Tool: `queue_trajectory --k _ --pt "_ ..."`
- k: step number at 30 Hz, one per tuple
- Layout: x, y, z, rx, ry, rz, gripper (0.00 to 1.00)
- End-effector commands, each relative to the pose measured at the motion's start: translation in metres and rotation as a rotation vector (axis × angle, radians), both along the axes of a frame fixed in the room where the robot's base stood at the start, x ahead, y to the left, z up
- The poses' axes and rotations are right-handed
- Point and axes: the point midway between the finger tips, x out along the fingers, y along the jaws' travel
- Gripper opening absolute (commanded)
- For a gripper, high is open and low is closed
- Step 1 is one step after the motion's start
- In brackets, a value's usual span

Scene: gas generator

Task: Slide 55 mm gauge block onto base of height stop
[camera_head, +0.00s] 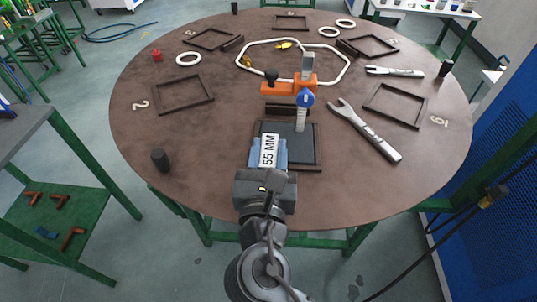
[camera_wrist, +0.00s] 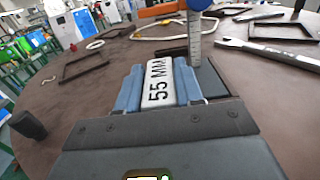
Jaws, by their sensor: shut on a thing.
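The white 55 mm gauge block (camera_head: 268,150) lies with its "55 MM" label up, between the blue fingers of my gripper (camera_head: 267,152). In the wrist view the block (camera_wrist: 158,82) is held between both fingers (camera_wrist: 160,88). The height stop has a dark flat base (camera_head: 303,155), a grey ruled post (camera_head: 303,118), an orange arm (camera_head: 279,87) and a blue knob (camera_head: 306,98). The block is at the left front of the base, left of the post (camera_wrist: 194,45). Whether it touches the base cannot be told.
A large wrench (camera_head: 366,132) lies to the right of the height stop. A black cylinder (camera_head: 160,160) stands at the left front. Dark square frames (camera_head: 183,93), white rings (camera_head: 188,59) and a white hexagonal loop (camera_head: 345,72) lie around the round table (camera_head: 222,190). The left front is mostly clear.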

Motion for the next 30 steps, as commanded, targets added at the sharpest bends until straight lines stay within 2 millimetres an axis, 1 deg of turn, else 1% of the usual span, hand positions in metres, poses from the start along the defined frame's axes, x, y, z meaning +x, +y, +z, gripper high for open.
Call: queue_trajectory --k 4,6,21,30 --pt "0.012 -0.001 -0.007 0.002 -0.001 -0.002 0.00" --pt "0.019 -0.001 -0.004 0.002 -0.002 -0.001 0.00" --pt "0.063 -0.002 -0.005 0.002 -0.002 -0.002 0.00" --pt "0.079 -0.003 -0.006 0.002 -0.002 -0.001 0.00"
